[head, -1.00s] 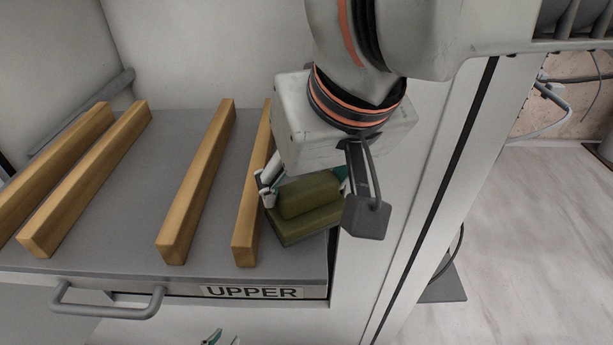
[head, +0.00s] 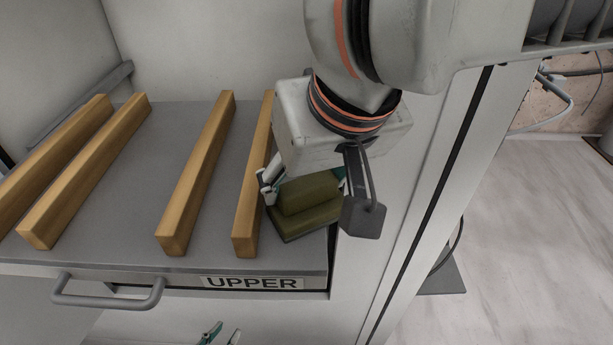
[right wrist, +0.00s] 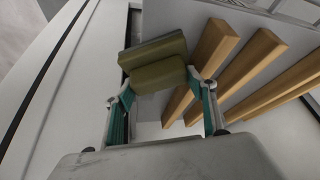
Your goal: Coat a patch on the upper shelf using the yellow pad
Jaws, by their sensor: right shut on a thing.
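The yellow pad (head: 308,193), olive-yellow with a grip block on a wider base, is at the front right of the grey upper shelf (head: 135,215). My right gripper (head: 303,184) is shut on its grip block from above. In the right wrist view the pad (right wrist: 157,70) sits between the fingertips (right wrist: 160,88). I cannot tell whether its underside touches the shelf. No coated patch is visible. My left gripper (head: 221,335) shows only its fingertips at the bottom edge, apart and empty, below the shelf front.
Several wooden bars lie on the shelf; the nearest bar (head: 252,190) is just left of the pad. A white cabinet wall (head: 400,220) stands close on the right. The shelf front has a handle (head: 108,302) and an UPPER label (head: 252,283). Bare shelf lies between the middle bars.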

